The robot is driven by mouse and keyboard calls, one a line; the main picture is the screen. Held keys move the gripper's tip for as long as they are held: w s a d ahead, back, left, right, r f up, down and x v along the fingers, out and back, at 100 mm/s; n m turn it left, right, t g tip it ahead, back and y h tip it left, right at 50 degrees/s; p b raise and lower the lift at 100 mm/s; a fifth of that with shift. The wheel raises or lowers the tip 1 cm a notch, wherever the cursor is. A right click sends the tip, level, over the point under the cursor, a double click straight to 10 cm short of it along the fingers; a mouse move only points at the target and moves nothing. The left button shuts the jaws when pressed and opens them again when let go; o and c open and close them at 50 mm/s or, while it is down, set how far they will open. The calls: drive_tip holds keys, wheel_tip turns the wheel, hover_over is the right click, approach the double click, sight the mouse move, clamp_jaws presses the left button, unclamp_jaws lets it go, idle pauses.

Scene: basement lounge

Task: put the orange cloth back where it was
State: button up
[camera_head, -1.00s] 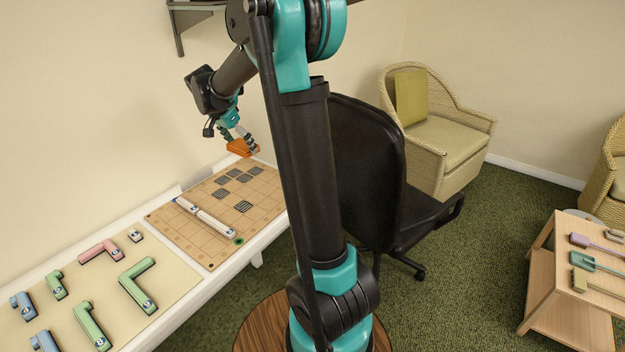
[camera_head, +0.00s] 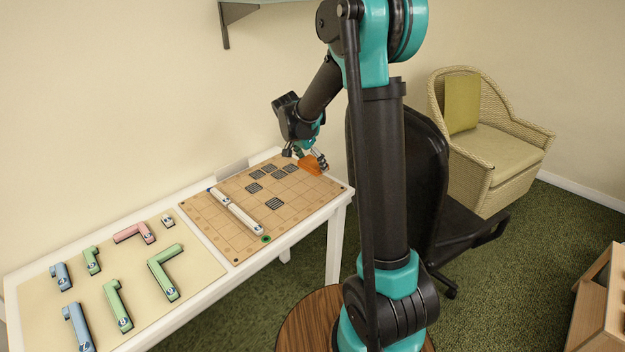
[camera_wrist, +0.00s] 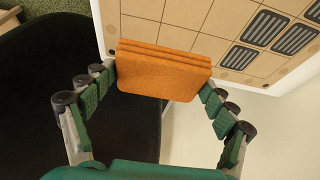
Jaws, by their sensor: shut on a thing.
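The orange cloth (camera_wrist: 160,72) is a folded, layered pad held between the two fingers of my gripper (camera_wrist: 158,85) in the wrist view. In the head view my gripper (camera_head: 307,160) is at the far right corner of the grid board (camera_head: 215,231), with the cloth (camera_head: 311,167) at its fingertips. The cloth overlaps the board's edge in the wrist view. I cannot tell whether it touches the board.
The board bears several dark slotted tiles (camera_head: 273,204) and a long white bar (camera_head: 236,211). A beige mat (camera_head: 197,272) with coloured angled pieces lies left of it on the white table (camera_head: 334,212). A black office chair (camera_head: 428,180) stands close by on the right.

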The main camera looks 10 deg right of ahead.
sight(314, 184)
drive_tip(key=shift+f, duration=3.7)
drive_tip(key=shift+f, duration=0.15)
drive_tip(key=o, duration=1.3)
drive_tip(key=shift+o, duration=0.2)
